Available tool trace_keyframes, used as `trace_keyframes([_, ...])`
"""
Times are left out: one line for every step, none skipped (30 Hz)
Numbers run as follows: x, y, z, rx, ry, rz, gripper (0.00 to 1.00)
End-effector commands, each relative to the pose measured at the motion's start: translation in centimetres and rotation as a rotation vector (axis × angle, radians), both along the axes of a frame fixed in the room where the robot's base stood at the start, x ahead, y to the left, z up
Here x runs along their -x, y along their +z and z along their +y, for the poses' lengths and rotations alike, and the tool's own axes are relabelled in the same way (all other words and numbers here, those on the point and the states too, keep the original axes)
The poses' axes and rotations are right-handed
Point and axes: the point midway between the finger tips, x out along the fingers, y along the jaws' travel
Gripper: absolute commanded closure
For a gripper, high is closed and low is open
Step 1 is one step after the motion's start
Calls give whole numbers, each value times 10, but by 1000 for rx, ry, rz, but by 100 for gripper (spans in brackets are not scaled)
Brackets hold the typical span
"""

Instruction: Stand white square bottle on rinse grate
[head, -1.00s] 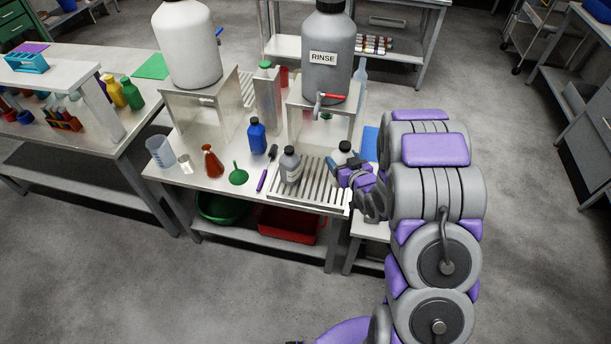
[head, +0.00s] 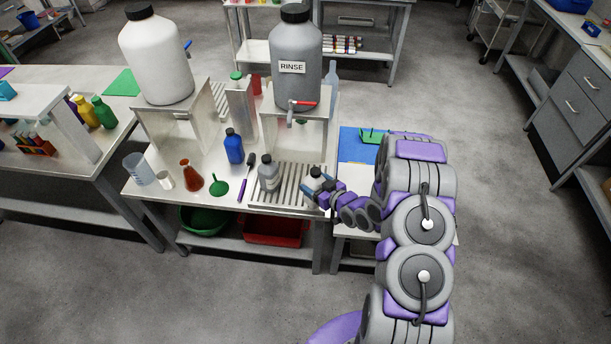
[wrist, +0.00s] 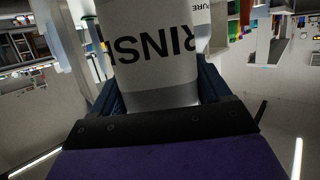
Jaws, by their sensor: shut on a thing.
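A white square bottle with a black cap (head: 314,182) is held upright or nearly so in my gripper (head: 318,189). In the wrist view a pale body with large dark letters (wrist: 158,80) fills the space between the jaws. The rinse grate (head: 290,190) is a slatted metal tray at the table's front right. The held bottle is at the grate's right part; I cannot tell whether its base touches the slats. My gripper reaches in from the right. The bottle's lower part is hidden by the gripper.
A grey bottle (head: 268,174) stands on the grate's left part. The grey RINSE carboy (head: 296,55) with a red-handled tap is on a stand behind. A blue bottle (head: 234,147), brush (head: 246,178) and green funnel (head: 219,184) are left. A blue mat (head: 353,145) lies right.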

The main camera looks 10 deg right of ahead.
Motion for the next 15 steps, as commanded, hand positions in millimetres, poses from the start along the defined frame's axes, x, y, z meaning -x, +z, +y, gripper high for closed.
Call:
trace_keyframes([-12,-2,4,2,4,-3,76])
trace_keyframes([-19,-2,4,1,3,-5,76])
trace_keyframes([-29,-2,5,1,2,-7,76])
trace_keyframes([-35,-3,6,0,2,-6,76])
trace_keyframes([-40,-5,7,1,3,-3,76])
trace_keyframes([-47,-6,8,1,4,-2,76])
trace_keyframes([-53,-5,8,1,3,-3,76])
trace_keyframes([-58,-5,9,2,2,-4,76])
trace_keyframes([-63,-5,9,0,2,-5,76])
trace_keyframes([-65,-6,10,0,2,-4,76])
trace_keyframes([-68,-6,10,0,2,-3,76])
trace_keyframes([-70,-6,10,0,1,-2,76])
trace_keyframes([-72,-6,10,-1,0,-2,76])
trace_keyframes([-73,-6,10,-1,0,-2,76])
trace_keyframes([-74,-6,10,-1,0,0,76])
